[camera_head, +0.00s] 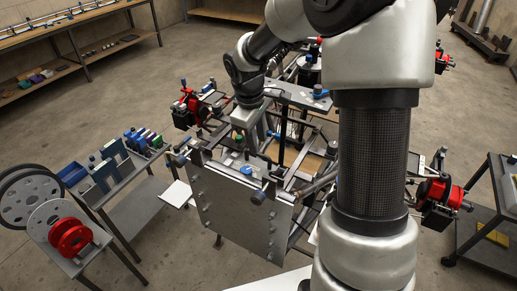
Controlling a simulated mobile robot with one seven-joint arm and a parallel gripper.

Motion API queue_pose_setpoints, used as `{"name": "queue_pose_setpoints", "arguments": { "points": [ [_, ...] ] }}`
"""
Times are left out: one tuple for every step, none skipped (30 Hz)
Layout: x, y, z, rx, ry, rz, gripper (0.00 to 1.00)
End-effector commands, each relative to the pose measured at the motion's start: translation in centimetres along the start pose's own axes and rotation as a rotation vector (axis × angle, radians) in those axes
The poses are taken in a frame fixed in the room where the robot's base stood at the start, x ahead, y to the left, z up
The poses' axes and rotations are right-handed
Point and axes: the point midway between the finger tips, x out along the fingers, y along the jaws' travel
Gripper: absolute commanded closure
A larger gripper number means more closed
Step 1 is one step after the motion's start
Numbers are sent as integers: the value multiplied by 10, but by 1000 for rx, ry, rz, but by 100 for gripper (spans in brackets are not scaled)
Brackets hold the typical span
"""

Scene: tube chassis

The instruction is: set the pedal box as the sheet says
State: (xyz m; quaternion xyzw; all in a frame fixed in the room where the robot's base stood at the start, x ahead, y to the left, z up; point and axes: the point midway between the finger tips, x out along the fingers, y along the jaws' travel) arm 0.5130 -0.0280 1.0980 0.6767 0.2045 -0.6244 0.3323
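The tube chassis (225,215) stands in the middle, with a grey riveted plate across its near end. Behind the plate is a cluster of bars and small blue and green parts (246,169); I cannot tell which of these is the pedal box. A white sheet (177,193) sticks out left of the plate; no writing can be read. My gripper (243,122) points down over the near part of the chassis, behind the plate. Its fingertips are too small and partly hidden to tell whether they hold anything.
A left cart (125,185) carries blue, green and purple parts. A stand with grey discs and a red ring (70,236) is nearer. Red hub units (437,196) jut from the chassis sides. A dark trolley (485,225) stands right.

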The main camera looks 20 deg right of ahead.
Motion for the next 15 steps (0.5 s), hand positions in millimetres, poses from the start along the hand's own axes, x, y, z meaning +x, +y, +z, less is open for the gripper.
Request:
{"name": "queue_pose_setpoints", "arguments": {
  "points": [
    [11,-1,0,-1,-1,-3,71],
    [16,-1,0,-1,-2,-3,71],
    [23,-1,0,-1,-1,-3,71],
    [27,-1,0,-1,0,-3,71],
    [31,-1,0,-1,-1,-2,71],
    [35,-1,0,-1,-1,-2,71],
    [38,-1,0,0,0,-2,71],
    [40,-1,0,0,0,-1,71],
    [43,-1,0,1,0,-1,71],
    [44,0,0,1,0,-1,71],
    [46,0,0,1,0,-1,71],
    [47,0,0,0,0,-1,71],
    [47,0,0,0,0,0,71],
    [48,0,0,0,0,0,71],
    [48,0,0,0,1,0,71]
  ]
}}
